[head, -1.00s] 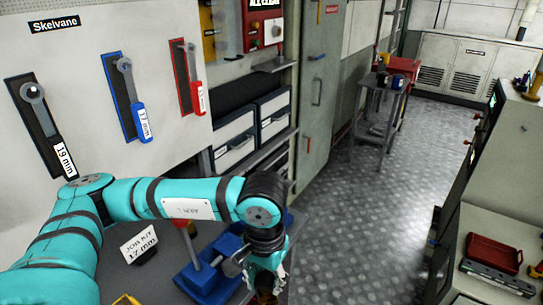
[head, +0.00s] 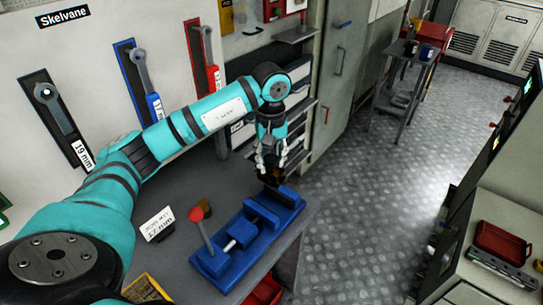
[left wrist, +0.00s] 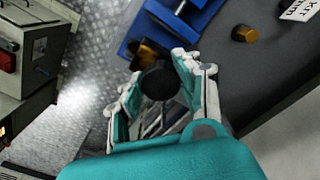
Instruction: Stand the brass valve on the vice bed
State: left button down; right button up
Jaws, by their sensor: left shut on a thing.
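My left gripper (head: 271,163) is shut on the brass valve (head: 272,181), just above or at the far end of the blue vice (head: 232,262). In the left wrist view the valve shows as a dark round top with brass (left wrist: 150,53) beyond it, between the fingers of the gripper (left wrist: 157,78). The vice (left wrist: 202,14) lies close beyond it there. I cannot tell whether the valve touches the vice bed. The vice has a red-knobbed lever (head: 196,214). My right gripper is not in view.
A small brass piece (left wrist: 244,33) lies on the grey bench (head: 185,235) near the 17 mm job card (head: 157,224). Spanners hang on the wall panel behind, including the 19 mm one (head: 62,125). A yellow basket (head: 145,289) is at lower left. Open floor lies right.

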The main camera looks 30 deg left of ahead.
aim_at(271, 178)
pick_arm(q)
jog(key=shift+d+f, duration=0.1)
jog(key=shift+f, duration=0.15)
jog(key=shift+s+d+f+b, duration=0.1)
jog(key=shift+f+b, duration=0.2)
jog(key=shift+f, duration=0.4)
notch_tip(271, 178, down, 2)
jog(key=shift+f+b, duration=0.2)
jog(key=shift+b, duration=0.7)
jog(key=shift+f, duration=0.4)
jog(key=shift+f+b, duration=0.8)
jog(key=shift+b, duration=0.2)
notch_tip(271, 178, down, 5)
jog(key=b, duration=0.4)
jog(key=shift+r, duration=0.1)
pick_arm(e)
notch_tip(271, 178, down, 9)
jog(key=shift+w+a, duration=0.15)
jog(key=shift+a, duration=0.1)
